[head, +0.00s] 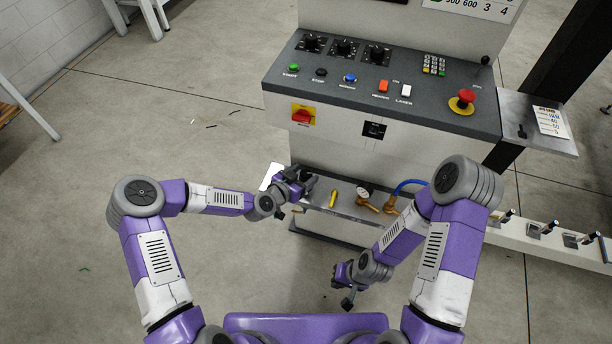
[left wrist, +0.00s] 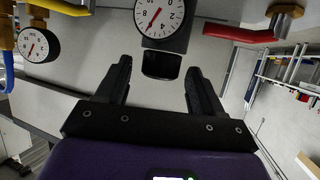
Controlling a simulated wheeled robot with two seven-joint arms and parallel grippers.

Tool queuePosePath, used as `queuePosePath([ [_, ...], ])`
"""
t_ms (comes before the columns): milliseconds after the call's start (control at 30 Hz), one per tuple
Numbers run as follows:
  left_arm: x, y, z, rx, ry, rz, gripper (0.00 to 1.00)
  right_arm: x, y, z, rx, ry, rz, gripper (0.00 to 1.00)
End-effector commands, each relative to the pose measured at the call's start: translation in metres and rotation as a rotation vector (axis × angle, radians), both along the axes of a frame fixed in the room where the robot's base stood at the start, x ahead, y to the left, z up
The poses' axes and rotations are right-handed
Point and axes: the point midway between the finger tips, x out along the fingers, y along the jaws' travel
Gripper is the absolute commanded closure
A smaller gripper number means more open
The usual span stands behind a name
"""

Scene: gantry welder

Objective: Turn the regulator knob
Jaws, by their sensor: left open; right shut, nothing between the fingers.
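In the left wrist view, a black round regulator knob (left wrist: 162,64) sits below a white dial gauge (left wrist: 160,17) with a red needle. My left gripper (left wrist: 159,74) is open, with one finger on each side of the knob in the picture. I see a gap at both sides and cannot tell how deep the knob sits between the fingertips. In the head view, my left gripper (head: 304,180) is at the left end of the machine's low shelf, and the knob is hidden there. My right gripper (head: 346,299) is shut and empty, low in front of the shelf.
A second gauge (head: 363,191) with brass fittings and a blue hose (head: 410,184) stand to the right on the shelf. The control panel (head: 330,85) overhangs above. The floor at left is open.

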Motion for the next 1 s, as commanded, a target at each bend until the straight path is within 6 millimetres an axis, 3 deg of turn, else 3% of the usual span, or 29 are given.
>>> queuePosePath([
  [167, 0.0117, -0.0091, -0.0071, 0.0, 0.001, 0.0, 0.33, 0.0001, 0.0, -0.0059, 0.0, 0.0, 0.0, 1.0],
  [467, 0.0132, -0.0101, -0.0073, 0.0, 0.002, -0.001, 0.33, 0.0, 0.0, -0.0057, 0.0, 0.0, 0.0, 1.0],
  [800, 0.013, -0.01, -0.0075, 0.0, 0.002, -0.001, 0.84, 0.0, 0.0, -0.0058, 0.0, 0.0, 0.0, 1.0],
  [1000, 0.0127, -0.0105, -0.0071, 0.0, 0.003, 0.012, 0.84, -0.0001, 0.0, -0.0046, 0.0, 0.0, 0.0, 1.0],
])
